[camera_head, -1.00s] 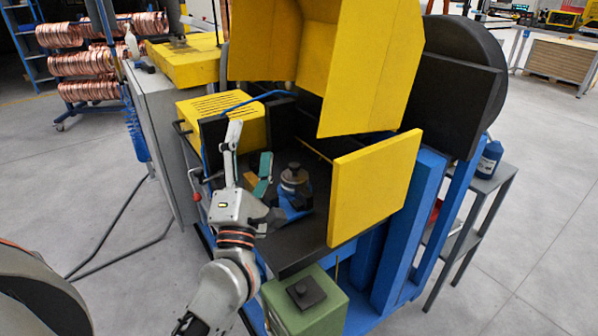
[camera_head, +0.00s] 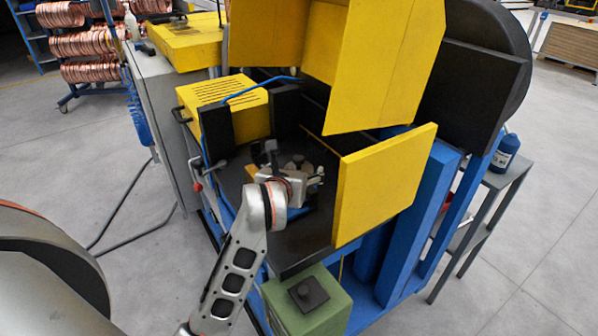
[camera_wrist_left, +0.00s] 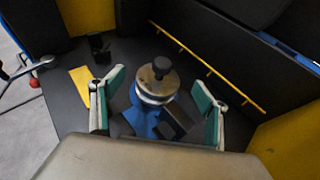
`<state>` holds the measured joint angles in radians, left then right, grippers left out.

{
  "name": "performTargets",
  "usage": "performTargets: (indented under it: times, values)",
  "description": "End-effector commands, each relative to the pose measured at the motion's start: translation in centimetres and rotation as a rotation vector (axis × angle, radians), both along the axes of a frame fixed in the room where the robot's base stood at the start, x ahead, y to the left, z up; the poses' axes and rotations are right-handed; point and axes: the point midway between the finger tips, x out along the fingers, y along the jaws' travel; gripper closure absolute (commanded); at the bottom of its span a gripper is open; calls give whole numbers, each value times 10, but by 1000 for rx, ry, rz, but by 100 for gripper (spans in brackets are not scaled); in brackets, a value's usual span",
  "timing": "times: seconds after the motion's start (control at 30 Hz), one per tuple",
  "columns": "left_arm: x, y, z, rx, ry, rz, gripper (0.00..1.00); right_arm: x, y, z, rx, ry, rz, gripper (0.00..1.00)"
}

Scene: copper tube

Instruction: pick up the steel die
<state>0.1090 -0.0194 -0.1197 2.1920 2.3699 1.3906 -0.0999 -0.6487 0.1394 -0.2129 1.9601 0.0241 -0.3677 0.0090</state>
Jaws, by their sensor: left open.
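The steel die (camera_wrist_left: 154,90) shows in the left wrist view as a short, round metal piece with a black knob on top. It stands upright on a blue mount (camera_wrist_left: 143,119) on the dark machine bed. My left gripper (camera_wrist_left: 160,82) is open, with one green-padded finger on each side of the die and a gap at both sides. In the head view my left gripper (camera_head: 302,174) is over the bed, and the wrist and hand mostly hide the die. My right gripper is not in view.
Yellow guard panels (camera_head: 385,185) stand to the right of and above the bed. A yellow vented box (camera_head: 228,103) and dark uprights stand behind and left. A green box (camera_head: 310,312) with a dark knobbed plate on top stands in front. A yellow rod (camera_wrist_left: 210,70) runs along the bed's back.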

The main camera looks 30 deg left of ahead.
Motion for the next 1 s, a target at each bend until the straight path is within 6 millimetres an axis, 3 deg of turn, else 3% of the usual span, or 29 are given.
performTargets:
  times: [0.3,0.57,0.6,0.67,0.87,1.0]
  values:
    - [35,9,-18,0,0,1,25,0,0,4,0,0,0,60]
    - [39,11,-20,1,-2,1,25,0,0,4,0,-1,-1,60]
    - [39,11,-20,1,-2,1,28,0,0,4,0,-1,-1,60]
    - [39,10,-20,1,-1,1,43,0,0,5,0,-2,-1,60]
    - [38,10,-20,1,-1,1,95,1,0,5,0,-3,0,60]
    - [39,11,-16,4,-8,1,97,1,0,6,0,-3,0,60]
